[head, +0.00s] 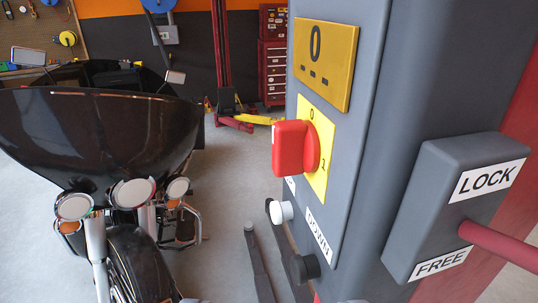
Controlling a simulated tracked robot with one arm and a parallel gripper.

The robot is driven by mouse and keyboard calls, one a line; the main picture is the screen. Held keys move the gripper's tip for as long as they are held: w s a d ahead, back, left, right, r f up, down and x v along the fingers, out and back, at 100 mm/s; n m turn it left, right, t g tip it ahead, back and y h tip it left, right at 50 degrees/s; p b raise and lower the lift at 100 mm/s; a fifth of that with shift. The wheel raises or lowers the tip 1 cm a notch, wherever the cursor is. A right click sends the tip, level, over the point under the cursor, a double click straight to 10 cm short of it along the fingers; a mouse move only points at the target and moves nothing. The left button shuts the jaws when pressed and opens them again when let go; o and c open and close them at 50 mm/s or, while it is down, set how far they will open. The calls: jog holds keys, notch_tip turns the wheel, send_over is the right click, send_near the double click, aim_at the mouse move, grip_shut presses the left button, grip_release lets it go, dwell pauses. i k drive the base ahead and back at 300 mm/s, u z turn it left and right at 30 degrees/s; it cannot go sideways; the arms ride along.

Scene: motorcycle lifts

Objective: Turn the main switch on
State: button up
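The main switch (295,148) is a red rotary knob on a yellow plate (320,180), on the front face of a grey control box (357,150). The plate carries a "0" above the knob and another mark at its lower right. The knob's grip juts out to the left; I cannot tell its exact setting. Above it, a larger yellow panel (325,62) shows a "0" and several dashes. My gripper is not in view.
A white button (281,212) and a black button (306,267) sit below, by a "DOWN" label (319,236). A LOCK/FREE box (455,205) with a red lever (505,244) juts out at right. A black motorcycle (105,135) stands left. Red tool cabinets (273,70) stand behind.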

aim_at(296, 146)
jog(key=z, duration=0.05)
jog(key=k, duration=0.4)
jog(key=z, duration=1.75)
jog(key=k, duration=1.15)
jog(key=u, duration=1.7)
jog(key=i, duration=1)
jog(key=z, duration=0.05)
